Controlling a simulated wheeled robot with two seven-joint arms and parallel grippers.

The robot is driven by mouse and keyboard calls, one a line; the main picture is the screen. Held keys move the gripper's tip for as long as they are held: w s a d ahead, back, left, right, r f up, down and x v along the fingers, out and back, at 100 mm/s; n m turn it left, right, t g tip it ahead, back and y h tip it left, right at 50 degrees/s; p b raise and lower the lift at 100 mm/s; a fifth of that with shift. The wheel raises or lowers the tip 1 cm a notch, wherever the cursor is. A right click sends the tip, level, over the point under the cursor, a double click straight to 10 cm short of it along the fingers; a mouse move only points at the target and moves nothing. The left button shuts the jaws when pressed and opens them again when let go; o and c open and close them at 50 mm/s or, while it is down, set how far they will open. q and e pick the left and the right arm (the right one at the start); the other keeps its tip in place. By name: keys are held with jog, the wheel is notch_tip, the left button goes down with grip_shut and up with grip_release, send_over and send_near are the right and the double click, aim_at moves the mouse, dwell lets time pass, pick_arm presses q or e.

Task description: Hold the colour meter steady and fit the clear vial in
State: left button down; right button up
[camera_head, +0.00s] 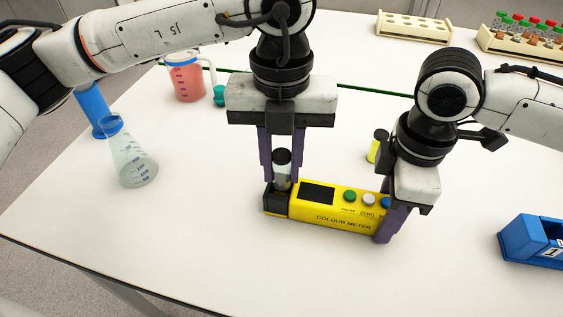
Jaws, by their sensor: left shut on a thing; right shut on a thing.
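The yellow colour meter (340,219) lies on the white table, with a dark screen, coloured buttons and a black socket block (276,204) at its left end. My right gripper (388,230) is shut on the meter's right end. My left gripper (281,172) points down above the black block, shut on the clear vial (282,178), which has a dark cap. The vial is upright, with its lower end at the block's top. I cannot tell how deep it sits in the socket.
A conical flask (134,165), a blue cylinder (93,110) and a jug of red liquid (187,80) stand at left. A yellow vial with a dark cap (376,147) stands behind the meter. A blue box (538,240) is at right; racks (413,29) are at the back. The front table is clear.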

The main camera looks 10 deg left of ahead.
aim_at(281, 154)
pick_arm(q)
jog(key=shift+f, duration=0.95)
dwell(0.5)
jog(key=shift+r, duration=0.95)
jog(key=shift+f, duration=1.1)
jog(key=shift+r, duration=0.15)
jog(key=shift+r, duration=0.95)
jog(key=c, duration=1.4)
grip_release()
jog(key=shift+c, duration=0.2)
notch_tip(281, 154, up, 12)
jog(key=shift+r, duration=0.1)
